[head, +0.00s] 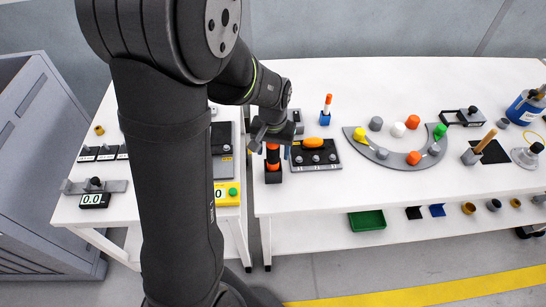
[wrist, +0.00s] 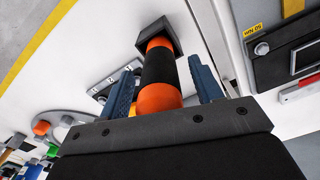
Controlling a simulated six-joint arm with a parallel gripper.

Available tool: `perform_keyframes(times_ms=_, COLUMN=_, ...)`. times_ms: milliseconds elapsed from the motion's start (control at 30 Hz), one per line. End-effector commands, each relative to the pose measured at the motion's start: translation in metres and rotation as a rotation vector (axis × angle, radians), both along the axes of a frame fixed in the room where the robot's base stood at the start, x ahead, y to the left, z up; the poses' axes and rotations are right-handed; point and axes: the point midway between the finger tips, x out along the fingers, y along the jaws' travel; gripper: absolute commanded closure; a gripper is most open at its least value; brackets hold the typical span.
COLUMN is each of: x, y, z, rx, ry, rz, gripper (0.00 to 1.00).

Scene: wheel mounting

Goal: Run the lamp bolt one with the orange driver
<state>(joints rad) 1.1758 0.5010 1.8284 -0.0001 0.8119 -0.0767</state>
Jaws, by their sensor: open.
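The orange driver (head: 273,158), with an orange and black handle, stands upright in a small black holder (head: 273,176) near the front left of the white table. It also shows in the wrist view (wrist: 160,75), between the two blue fingers of my gripper (wrist: 165,90). My gripper is open around the handle, one finger on each side. In the head view the gripper body hides the handle's upper end. The lamp panel (head: 297,164), a dark plate with an orange lamp (head: 314,142) and several round grey bolts (head: 314,158), lies just right of the driver.
A blue holder (head: 325,118) with an orange-tipped stick stands behind the lamp panel. A grey curved rack (head: 388,159) with coloured knobs lies to the right. A yellow box (head: 227,193) with a green button is on the left table. A gap separates the tables.

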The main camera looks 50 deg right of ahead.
Motion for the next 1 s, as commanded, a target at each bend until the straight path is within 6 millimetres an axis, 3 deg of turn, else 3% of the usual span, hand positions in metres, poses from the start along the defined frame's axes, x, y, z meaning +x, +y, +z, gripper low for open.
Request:
perform_keyframes(times_ms=67, x=0.000, y=0.000, z=0.000, rx=0.000, ry=0.000, rz=0.000, gripper=0.47)
perform_keyframes(times_ms=333, x=0.000, y=0.000, z=0.000, rx=0.000, ry=0.000, rz=0.000, gripper=1.00)
perform_keyframes(times_ms=667, x=0.000, y=-0.001, z=0.005, rx=-0.002, ry=-0.001, rz=0.000, gripper=1.00)
perform_keyframes(times_ms=1000, x=0.000, y=-0.001, z=0.063, rx=-0.005, ry=-0.003, rz=0.000, gripper=1.00)
